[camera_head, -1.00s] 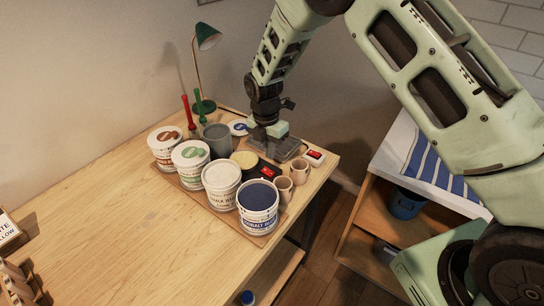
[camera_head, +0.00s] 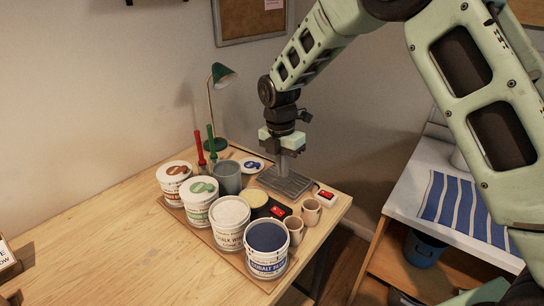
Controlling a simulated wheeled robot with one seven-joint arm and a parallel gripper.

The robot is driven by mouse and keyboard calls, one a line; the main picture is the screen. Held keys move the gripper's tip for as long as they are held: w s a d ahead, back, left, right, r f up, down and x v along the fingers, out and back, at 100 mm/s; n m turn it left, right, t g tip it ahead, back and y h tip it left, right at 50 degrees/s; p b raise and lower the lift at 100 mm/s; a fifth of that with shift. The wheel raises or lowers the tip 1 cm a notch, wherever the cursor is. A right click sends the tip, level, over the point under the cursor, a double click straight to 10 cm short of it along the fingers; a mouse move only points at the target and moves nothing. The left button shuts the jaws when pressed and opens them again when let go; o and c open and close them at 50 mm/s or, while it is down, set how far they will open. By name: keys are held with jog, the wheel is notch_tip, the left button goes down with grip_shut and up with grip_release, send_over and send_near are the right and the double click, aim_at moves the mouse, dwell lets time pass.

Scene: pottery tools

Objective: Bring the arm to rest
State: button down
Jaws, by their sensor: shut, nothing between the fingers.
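My gripper (camera_head: 284,170) is at the back right of the wooden table (camera_head: 110,220), pointing straight down. Its fingers are together with nothing between them. They are over a grey slatted plate (camera_head: 287,185); I cannot tell the exact gap between the fingertips and the plate. My arm reaches in from the upper right, bent above the table.
Close by stand a grey cup (camera_head: 226,178), several glaze tubs including a cobalt blue one (camera_head: 266,255), small cups (camera_head: 311,211), a red-screened device (camera_head: 325,196) and a green lamp (camera_head: 221,75). A shelf with striped cloth (camera_head: 465,208) is right.

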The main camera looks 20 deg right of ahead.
jog(key=s+a+r+m+y+b, duration=0.1)
jog(key=s+a+r+m+b, duration=0.3)
jog(key=s, duration=0.6)
jog(key=s+m+b, duration=0.1)
jog(key=s+m, duration=1.2)
jog(key=s, duration=1)
jog(key=shift+s+a+f+t, duration=0.25)
jog(key=shift+s+f+t, duration=0.05)
jog(key=shift+s+t, duration=0.1)
